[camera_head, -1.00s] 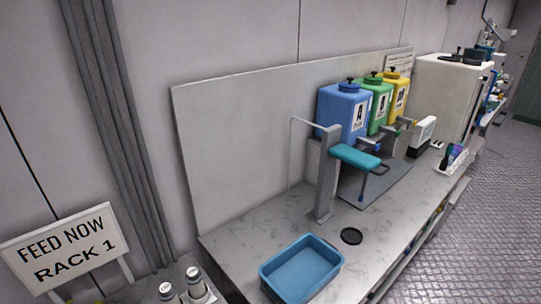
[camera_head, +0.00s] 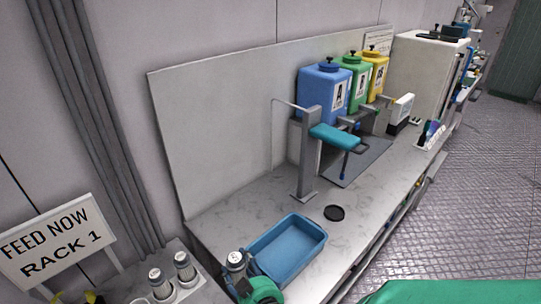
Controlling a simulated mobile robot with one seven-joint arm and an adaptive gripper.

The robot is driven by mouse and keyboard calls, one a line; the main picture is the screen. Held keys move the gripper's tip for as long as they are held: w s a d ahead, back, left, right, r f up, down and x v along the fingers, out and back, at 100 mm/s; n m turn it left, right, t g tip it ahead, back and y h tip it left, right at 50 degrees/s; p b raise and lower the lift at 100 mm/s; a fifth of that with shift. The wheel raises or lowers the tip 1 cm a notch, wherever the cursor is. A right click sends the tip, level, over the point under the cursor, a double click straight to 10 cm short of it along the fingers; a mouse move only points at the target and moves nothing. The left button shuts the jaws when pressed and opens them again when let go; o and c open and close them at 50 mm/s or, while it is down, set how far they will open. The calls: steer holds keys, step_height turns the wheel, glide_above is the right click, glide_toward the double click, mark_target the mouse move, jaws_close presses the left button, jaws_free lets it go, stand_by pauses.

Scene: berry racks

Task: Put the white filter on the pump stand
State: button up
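I cannot pick out the white filter for certain. Two small pale cylinders with dark bands, one on the left (camera_head: 158,282) and one on the right (camera_head: 183,266), stand in a holder at the bottom left. A similar grey and dark cylindrical shape (camera_head: 236,262) shows at the left end of the blue tray, against a green part of my arm. I cannot tell whether it is a held object or part of my gripper. A grey post (camera_head: 309,155) with a teal arm stands on the bench; I cannot confirm it is the pump stand. My fingertips are not distinguishable.
Blue (camera_head: 313,92), green (camera_head: 352,95) and yellow (camera_head: 376,82) tanks stand farther back. A "FEED NOW RACK 1" sign (camera_head: 55,240) is at left.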

steer(key=w+d+r+m+h+p, duration=0.1)
steer(key=w+d+r+m+h, duration=0.15)
steer(key=w+d, duration=1.4)
steer(key=w+d+f+m+t+h, duration=0.1)
steer(key=w+d, duration=0.2)
steer(key=d, duration=0.5)
steer(key=w+d+f+m+h, duration=0.1)
steer(key=w+d+h, duration=0.15)
steer(key=d, duration=0.65)
steer(key=shift+m, duration=0.45)
steer(key=d+f+b, duration=0.1)
steer(key=f, duration=0.1)
steer(key=d+f+b, duration=0.1)
steer(key=d+f, duration=0.1)
steer(key=shift+s+d+f+b, duration=0.15)
steer(key=shift+s+f+b, duration=0.1)
steer(key=shift+b, duration=0.1)
steer(key=shift+w+r, duration=0.1)
steer(key=shift+w, duration=0.05)
steer(key=w+a+r+m+h, duration=0.3)
steer(key=w+a+r+h, duration=0.1)
steer(key=w+a+r, duration=0.2)
steer(key=shift+w+a+r, duration=0.2)
steer(key=shift+a, duration=0.3)
